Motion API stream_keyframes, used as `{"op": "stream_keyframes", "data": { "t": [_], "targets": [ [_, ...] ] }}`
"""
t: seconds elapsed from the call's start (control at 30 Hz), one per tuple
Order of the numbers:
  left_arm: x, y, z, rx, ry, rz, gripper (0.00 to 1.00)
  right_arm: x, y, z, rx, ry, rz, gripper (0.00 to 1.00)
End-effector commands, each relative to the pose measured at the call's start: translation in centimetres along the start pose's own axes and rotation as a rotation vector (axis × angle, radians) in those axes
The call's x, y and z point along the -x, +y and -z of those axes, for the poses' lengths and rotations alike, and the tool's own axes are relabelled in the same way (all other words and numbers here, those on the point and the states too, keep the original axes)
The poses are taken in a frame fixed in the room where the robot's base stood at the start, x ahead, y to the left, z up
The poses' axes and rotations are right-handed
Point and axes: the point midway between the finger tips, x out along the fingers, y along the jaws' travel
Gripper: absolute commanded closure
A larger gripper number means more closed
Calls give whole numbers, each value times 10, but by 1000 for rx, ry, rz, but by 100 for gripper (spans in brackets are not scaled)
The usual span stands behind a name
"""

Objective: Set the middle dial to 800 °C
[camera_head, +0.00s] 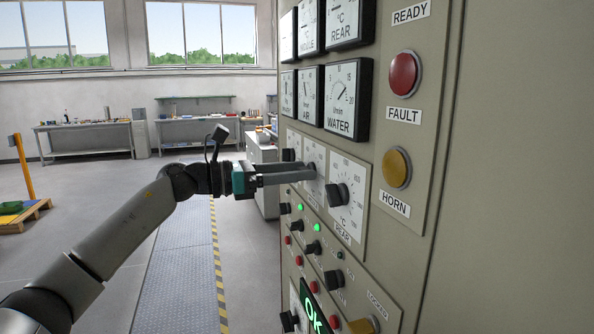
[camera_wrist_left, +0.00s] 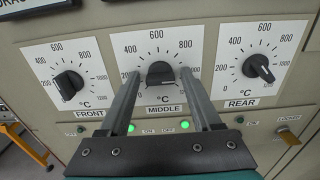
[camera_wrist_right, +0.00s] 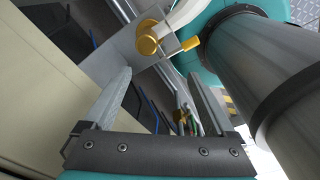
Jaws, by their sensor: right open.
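The middle dial has a black knob (camera_wrist_left: 160,74) on a white scale plate labelled MIDDLE, with numbers from 200 through 600 at the top and 800 at upper right. Its knob bar lies about level in the left wrist view; I cannot tell its exact reading. My left gripper (camera_wrist_left: 160,70) is open, one finger on each side of this knob, with a small gap visible on both sides. In the head view, the left gripper (camera_head: 308,173) reaches the panel and partly hides the middle dial (camera_head: 314,153). My right gripper (camera_wrist_right: 160,75) is open and empty, away from the dials.
The front dial (camera_wrist_left: 68,84) and rear dial (camera_wrist_left: 259,68) flank the middle one closely. Below are green lamps (camera_head: 316,227), small knobs and red buttons. Gauges (camera_head: 346,98) sit above. A red FAULT button (camera_head: 403,75) and yellow HORN button (camera_head: 396,167) are at right.

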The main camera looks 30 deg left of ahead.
Motion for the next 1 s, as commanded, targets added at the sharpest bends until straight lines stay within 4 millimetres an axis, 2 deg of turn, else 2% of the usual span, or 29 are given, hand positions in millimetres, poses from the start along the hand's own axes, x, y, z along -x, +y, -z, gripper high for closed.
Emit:
{"op": "stream_keyframes", "data": {
  "t": [0.07,0.53,1.0],
  "targets": [
    [0,0,0,0,0,0,45,0,0,-1,0,-1,1,10],
    [0,0,-1,0,-1,0,98,0,-3,-1,0,-2,4,10],
    [0,0,-1,64,-1,0,100,3,-4,-1,1,-3,5,10]
  ]
}}
